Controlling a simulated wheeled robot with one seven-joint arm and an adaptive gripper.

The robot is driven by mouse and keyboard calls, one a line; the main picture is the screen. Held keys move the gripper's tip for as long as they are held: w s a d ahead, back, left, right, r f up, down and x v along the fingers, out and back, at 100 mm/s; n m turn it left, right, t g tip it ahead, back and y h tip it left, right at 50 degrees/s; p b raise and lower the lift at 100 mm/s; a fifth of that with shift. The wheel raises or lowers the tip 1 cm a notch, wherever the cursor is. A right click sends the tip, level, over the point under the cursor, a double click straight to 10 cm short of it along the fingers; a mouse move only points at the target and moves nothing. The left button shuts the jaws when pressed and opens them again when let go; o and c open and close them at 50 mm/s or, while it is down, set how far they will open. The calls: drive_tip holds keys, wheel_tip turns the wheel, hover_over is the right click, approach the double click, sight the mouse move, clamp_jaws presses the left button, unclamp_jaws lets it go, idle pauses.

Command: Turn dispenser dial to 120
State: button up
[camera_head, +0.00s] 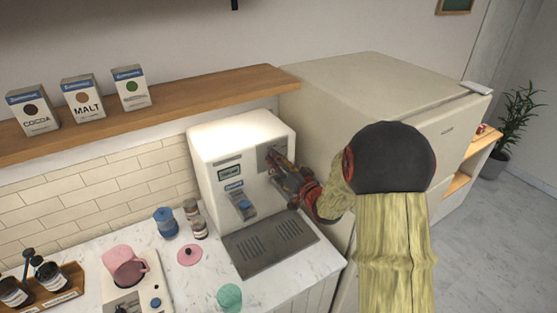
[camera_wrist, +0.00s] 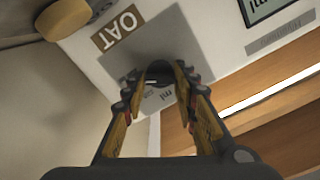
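The white dispenser (camera_head: 222,148) stands on the counter with a small display (camera_head: 229,171), too small to read, on its front. In the wrist view, the dark round dial (camera_wrist: 159,72) sits on a grey panel (camera_wrist: 190,45) beside an "OAT" label (camera_wrist: 118,27). My gripper (camera_head: 278,170) is at the dispenser's upper right front. In the wrist view its fingers (camera_wrist: 160,82) lie on either side of the dial, tips close against it, and look shut on it. The fingers hide part of the dial and its scale; only "ml" shows. The dial's setting cannot be read.
A grey drip tray (camera_head: 270,245) lies below the dispenser's front. A large beige fridge (camera_head: 350,95) stands close on the right, beside my arm. Jars (camera_head: 198,226), a pink lid (camera_head: 190,255) and a green cup (camera_head: 229,297) stand on the counter. A wooden shelf (camera_head: 190,105) runs above.

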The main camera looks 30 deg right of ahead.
drive_tip(key=c, duration=0.6)
drive_tip(key=shift+o, duration=0.2)
drive_tip(key=shift+f+b, duration=0.1)
drive_tip(key=shift+b, duration=0.25)
drive_tip(key=n+b, duration=0.2)
drive_tip(key=b, duration=0.1)
drive_tip(key=shift+f+n+b, duration=0.15)
drive_tip(key=shift+n+b, duration=0.15)
drive_tip(key=shift+n, duration=0.1)
drive_tip(key=n+b, duration=0.3)
drive_tip(key=b, duration=0.1)
drive_tip(key=shift+a+n, duration=0.1)
drive_tip(key=shift+n, duration=0.2)
drive_tip(key=n+b, duration=0.3)
drive_tip(key=b, duration=0.2)
drive_tip(key=shift+n, duration=0.4)
drive_tip(key=shift+a+n+b, duration=0.1)
drive_tip(key=shift+n+b, duration=0.6)
drive_tip(key=shift+n, duration=0.1)
drive_tip(key=shift+r, duration=0.2)
drive_tip(key=o, duration=1.1)
